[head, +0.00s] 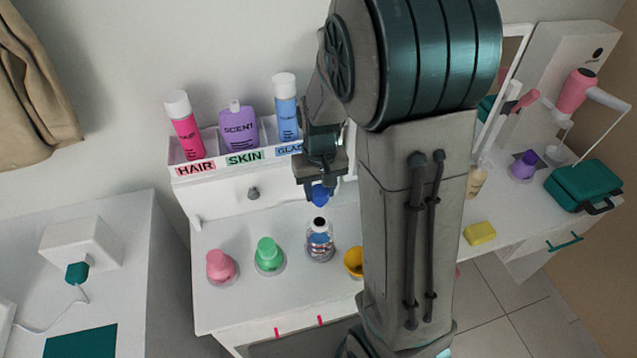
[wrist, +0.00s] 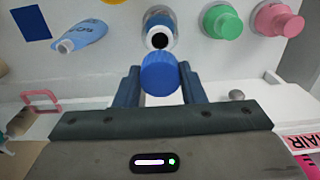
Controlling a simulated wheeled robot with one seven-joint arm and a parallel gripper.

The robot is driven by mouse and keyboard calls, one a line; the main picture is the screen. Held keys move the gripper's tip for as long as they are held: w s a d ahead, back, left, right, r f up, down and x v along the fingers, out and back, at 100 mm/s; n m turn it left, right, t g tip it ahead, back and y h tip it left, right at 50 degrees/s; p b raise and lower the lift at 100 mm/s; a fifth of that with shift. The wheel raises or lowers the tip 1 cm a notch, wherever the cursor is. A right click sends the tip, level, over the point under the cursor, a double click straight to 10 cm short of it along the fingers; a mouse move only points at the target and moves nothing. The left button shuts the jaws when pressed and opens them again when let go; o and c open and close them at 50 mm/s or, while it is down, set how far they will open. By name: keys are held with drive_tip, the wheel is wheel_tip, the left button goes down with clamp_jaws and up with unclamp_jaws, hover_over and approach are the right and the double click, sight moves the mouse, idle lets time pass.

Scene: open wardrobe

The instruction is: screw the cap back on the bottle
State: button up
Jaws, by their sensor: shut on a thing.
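My gripper (head: 320,190) points down, with its jaws shut on a blue cap (head: 322,197). In the wrist view the cap (wrist: 160,74) sits between the two blue fingers (wrist: 160,84). The bottle (head: 319,245), clear with a blue and red label, stands upright and uncapped on the white table, with a dark opening at its top. The cap is above the bottle with a visible gap between them. In the wrist view the bottle's open neck (wrist: 160,38) shows just beyond the cap.
A pink bottle (head: 221,266) and a green bottle (head: 269,255) stand left of the open bottle. A yellow cup (head: 353,262) is close on its right, partly behind my arm. A labelled shelf box (head: 187,183) with several bottles stands behind. A light-blue bottle (wrist: 85,36) shows in the wrist view.

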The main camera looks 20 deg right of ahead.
sight(320, 205)
drive_tip(key=shift+f, duration=0.2)
drive_tip(key=shift+f+b, duration=2.55)
drive_tip(key=shift+f, duration=0.2)
drive_tip(key=shift+f+b, duration=1.55)
drive_tip(key=shift+f, duration=0.05)
drive_tip(key=o, duration=1.2)
drive_tip(key=shift+c, duration=0.2)
drive_tip(key=shift+r, duration=0.1)
wheel_tip(320, 205, up, 14)
drive_tip(key=shift+f, duration=0.1)
